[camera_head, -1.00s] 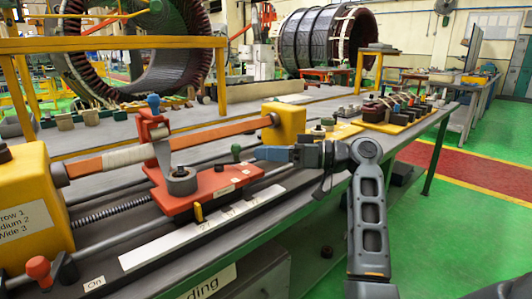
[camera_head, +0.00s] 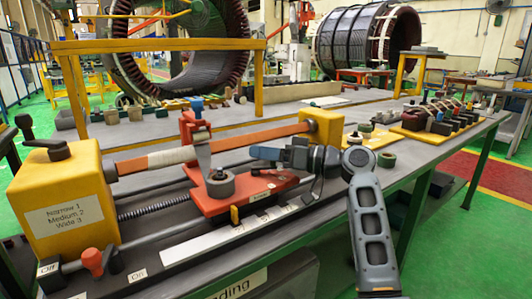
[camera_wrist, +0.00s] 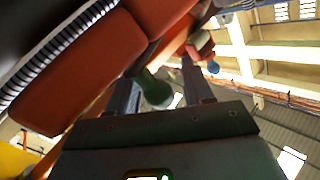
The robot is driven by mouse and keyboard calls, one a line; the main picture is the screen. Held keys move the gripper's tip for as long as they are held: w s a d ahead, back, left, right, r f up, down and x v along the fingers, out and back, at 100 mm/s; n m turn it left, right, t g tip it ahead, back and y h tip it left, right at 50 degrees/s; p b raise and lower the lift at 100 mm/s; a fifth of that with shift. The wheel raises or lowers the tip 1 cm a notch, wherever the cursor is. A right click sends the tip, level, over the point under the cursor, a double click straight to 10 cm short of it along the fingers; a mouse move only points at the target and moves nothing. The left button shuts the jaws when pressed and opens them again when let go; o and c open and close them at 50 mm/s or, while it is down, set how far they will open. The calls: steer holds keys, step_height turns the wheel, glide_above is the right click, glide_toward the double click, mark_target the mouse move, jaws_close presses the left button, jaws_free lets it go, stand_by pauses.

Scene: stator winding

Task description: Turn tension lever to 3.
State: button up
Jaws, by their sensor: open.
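A red carriage (camera_head: 215,203) sits on the winding machine's rails, with a grey roller (camera_head: 219,184) and a red upright with a blue knob (camera_head: 196,104) on it. A green knob (camera_wrist: 154,90) shows between my fingers in the wrist view; whether they touch it is unclear. In the head view my gripper (camera_head: 264,153) hides this knob, above the carriage's right end. My gripper also shows in the wrist view (camera_wrist: 160,88), open with a finger on each side. The small carriage labels are too small to read.
A yellow box (camera_head: 65,205) labelled Narrow 1, Medium 2, Wide 3 stands left, with a dark lever (camera_head: 45,146) on top. A red switch knob (camera_head: 92,262) sits between Off and On labels. A yellow block (camera_head: 323,130) and an orange wrapped bar (camera_head: 245,140) stand behind the carriage.

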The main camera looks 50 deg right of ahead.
steer(key=shift+c, duration=0.4)
jaws_close()
steer(key=shift+w+d+f+n+g+y+b, duration=0.15)
steer(key=shift+n+g+y+b, duration=0.15)
steer(key=shift+y+b, duration=0.2)
steer(key=shift+w+d+n+g+y+b, duration=0.1)
steer(key=shift+n+g+y+b, duration=0.1)
steer(key=shift+n+y+b, duration=0.25)
steer(key=shift+w+a+n+g+y+b, duration=0.1)
steer(key=shift+w+n+g+y+b, duration=0.1)
steer(key=shift+n+g+y+b, duration=1)
steer(key=shift+t+y+p, duration=0.25)
steer(key=shift+t+p, duration=0.05)
steer(key=shift+p, duration=0.2)
steer(key=shift+o, duration=0.4)
jaws_free()
steer(key=v, duration=0.7)
steer(key=shift+s+d, duration=0.25)
steer(key=shift+s, duration=0.1)
